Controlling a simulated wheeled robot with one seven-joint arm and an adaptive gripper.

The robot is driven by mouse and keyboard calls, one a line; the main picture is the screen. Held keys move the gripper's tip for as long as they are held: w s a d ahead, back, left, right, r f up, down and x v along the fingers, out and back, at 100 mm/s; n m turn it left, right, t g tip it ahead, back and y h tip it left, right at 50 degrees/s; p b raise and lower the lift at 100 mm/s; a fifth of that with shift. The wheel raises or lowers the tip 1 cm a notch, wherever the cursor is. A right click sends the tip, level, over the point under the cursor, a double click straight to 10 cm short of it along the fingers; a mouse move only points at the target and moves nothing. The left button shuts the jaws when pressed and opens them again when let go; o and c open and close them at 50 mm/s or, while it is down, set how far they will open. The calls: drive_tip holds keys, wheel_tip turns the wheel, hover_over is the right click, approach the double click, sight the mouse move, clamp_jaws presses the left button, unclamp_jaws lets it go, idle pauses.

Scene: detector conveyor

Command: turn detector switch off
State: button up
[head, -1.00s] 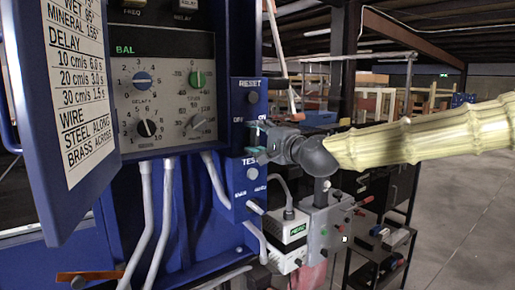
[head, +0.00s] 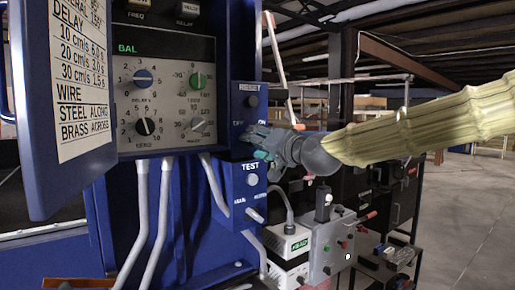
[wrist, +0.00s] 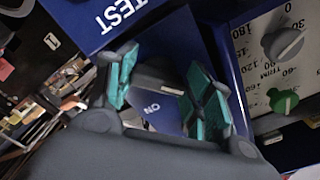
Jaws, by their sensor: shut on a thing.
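The detector's blue control box (head: 246,100) has a RESET button and OFF and ON lettering in the head view. My gripper (head: 256,141) is at the lower part of this box, just above the TEST box (head: 246,182). In the wrist view, my gripper (wrist: 159,94) has its teal-padded fingers on either side of a dark grey piece (wrist: 160,78), which appears to be the detector switch. ON lettering shows just below that piece. The fingers hide the switch in the head view, so I cannot tell its exact setting.
A detector panel with dials (head: 165,95) and an open blue door (head: 75,110) stand at the left. Grey conduits (head: 143,220) run below. A white box (head: 288,245) and a grey control box (head: 333,245) sit under my gripper. Open floor (head: 460,200) lies at the right.

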drive_tip(key=shift+f+n, duration=0.1)
drive_tip(key=shift+n, duration=0.2)
idle(0.4)
drive_tip(key=o, duration=1)
drive_tip(key=shift+d, duration=0.1)
drive_tip(key=v, duration=1.2)
